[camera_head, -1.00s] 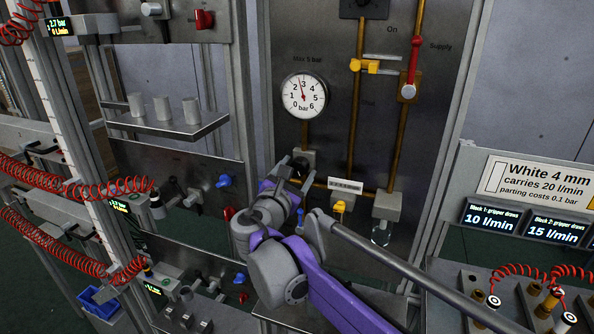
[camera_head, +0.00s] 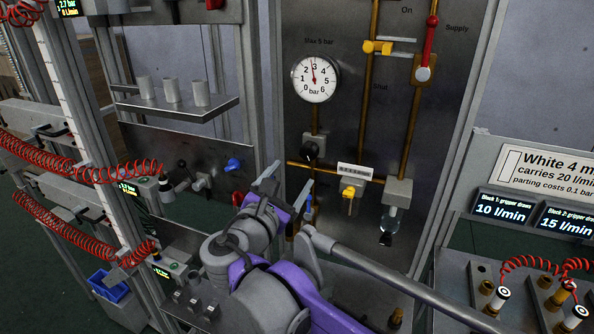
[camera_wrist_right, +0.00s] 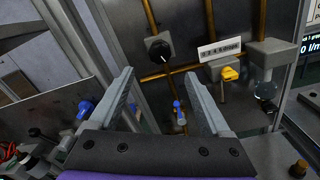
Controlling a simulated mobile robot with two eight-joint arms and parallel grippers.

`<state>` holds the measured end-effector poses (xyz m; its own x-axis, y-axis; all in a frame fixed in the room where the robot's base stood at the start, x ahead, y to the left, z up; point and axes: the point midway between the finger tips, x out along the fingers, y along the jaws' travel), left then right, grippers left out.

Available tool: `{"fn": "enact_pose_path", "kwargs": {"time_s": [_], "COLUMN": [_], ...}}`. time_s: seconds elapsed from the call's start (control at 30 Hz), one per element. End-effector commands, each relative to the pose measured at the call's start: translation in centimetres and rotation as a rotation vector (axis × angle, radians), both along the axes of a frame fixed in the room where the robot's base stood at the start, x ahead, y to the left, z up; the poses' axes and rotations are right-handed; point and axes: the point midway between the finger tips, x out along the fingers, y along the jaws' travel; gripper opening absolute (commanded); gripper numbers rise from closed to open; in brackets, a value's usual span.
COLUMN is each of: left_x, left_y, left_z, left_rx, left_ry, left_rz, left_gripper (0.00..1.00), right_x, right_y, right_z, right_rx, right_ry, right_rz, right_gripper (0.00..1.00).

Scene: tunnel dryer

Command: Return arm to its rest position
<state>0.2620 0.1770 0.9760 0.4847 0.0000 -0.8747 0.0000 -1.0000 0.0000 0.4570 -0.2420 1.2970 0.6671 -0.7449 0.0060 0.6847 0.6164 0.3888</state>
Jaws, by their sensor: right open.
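My right gripper (camera_head: 284,193) is in front of the grey gauge panel, at its lower left. In the right wrist view its two fingers (camera_wrist_right: 160,85) stand wide apart, with nothing held between them. A small blue-handled valve (camera_wrist_right: 179,110) shows in the gap, behind the fingers; it also shows in the head view (camera_head: 308,204). A black knob (camera_wrist_right: 159,49) on the brown pipe is beyond the fingertips. My right arm's purple and grey links fill the lower middle of the head view. My left gripper is not in view.
The panel carries a round gauge (camera_head: 314,78), a yellow valve (camera_head: 349,191) and a red supply lever (camera_head: 430,48). A steel shelf (camera_head: 150,108) with grey cylinders is at left, above a blue knob (camera_head: 234,164). Red coiled hoses (camera_head: 85,170) hang at far left.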

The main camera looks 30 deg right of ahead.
Motion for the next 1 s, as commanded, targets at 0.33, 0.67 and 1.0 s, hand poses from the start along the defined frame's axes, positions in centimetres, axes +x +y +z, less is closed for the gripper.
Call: {"fn": "enact_pose_path", "kwargs": {"time_s": [0.33,0.67,1.0], "left_x": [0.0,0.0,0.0], "left_y": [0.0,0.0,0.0], "left_z": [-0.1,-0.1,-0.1], "left_rx": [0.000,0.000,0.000], "left_ry": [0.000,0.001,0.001], "left_rz": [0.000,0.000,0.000], "left_gripper": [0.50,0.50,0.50], "right_x": [-0.4,-0.9,-10.1], "right_y": [0.4,-0.1,-2.5], "right_z": [0.1,-0.9,-18.2], "right_rx": [0.000,0.051,0.980], "right_ry": [0.000,-0.006,-0.205], "right_rz": [0.000,-0.008,-0.274], "right_gripper": [0.82,0.82,0.82]}}
